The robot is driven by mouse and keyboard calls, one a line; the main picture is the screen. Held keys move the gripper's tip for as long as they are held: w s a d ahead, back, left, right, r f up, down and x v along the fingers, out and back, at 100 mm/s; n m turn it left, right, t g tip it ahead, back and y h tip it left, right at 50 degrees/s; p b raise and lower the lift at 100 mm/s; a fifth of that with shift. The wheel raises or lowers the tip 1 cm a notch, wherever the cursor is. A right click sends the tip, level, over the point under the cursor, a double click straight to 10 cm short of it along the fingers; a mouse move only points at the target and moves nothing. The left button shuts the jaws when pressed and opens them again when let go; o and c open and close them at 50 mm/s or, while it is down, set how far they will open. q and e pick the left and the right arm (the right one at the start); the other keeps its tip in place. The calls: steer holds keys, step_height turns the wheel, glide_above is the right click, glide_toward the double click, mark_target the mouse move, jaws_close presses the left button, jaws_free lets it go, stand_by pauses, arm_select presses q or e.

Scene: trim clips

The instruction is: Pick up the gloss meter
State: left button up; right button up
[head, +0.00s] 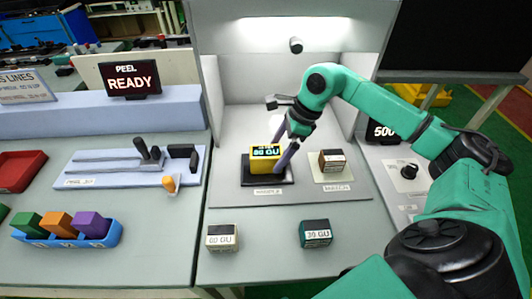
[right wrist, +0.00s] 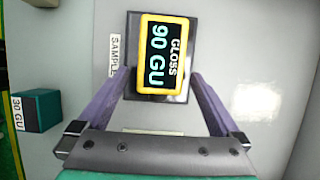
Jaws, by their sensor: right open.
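The gloss meter (head: 265,158) is a yellow box with a dark display. It sits on the black sample plate (head: 280,182) inside the white booth. In the right wrist view the gloss meter (right wrist: 163,55) reads "GLOSS 90 GU" and lies ahead of the fingers, over the sample plate (right wrist: 170,97). My right gripper (head: 285,150) is open, with purple fingers pointing down close to the meter's right side in the head view. My left gripper is not in view.
A brown-topped block (head: 332,160) sits on the match pad to the right. The 60 GU block (head: 222,237) and 30 GU block (head: 316,233) stand in front. Booth walls (head: 212,100) flank the meter. A blue tray (head: 70,238) with coloured blocks is at left.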

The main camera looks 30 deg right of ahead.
mark_target(264, 151)
steer(key=a, duration=0.1)
steer(key=w+a+p, duration=0.1)
steer(key=a, duration=0.1)
steer(key=shift+w+a+r+p, duration=0.15)
steer(key=shift+w+p, duration=0.1)
steer(key=shift+p, duration=0.15)
steer(key=p+x, duration=0.1)
steer(key=x, duration=0.2)
steer(key=shift+d, duration=0.2)
jaws_close()
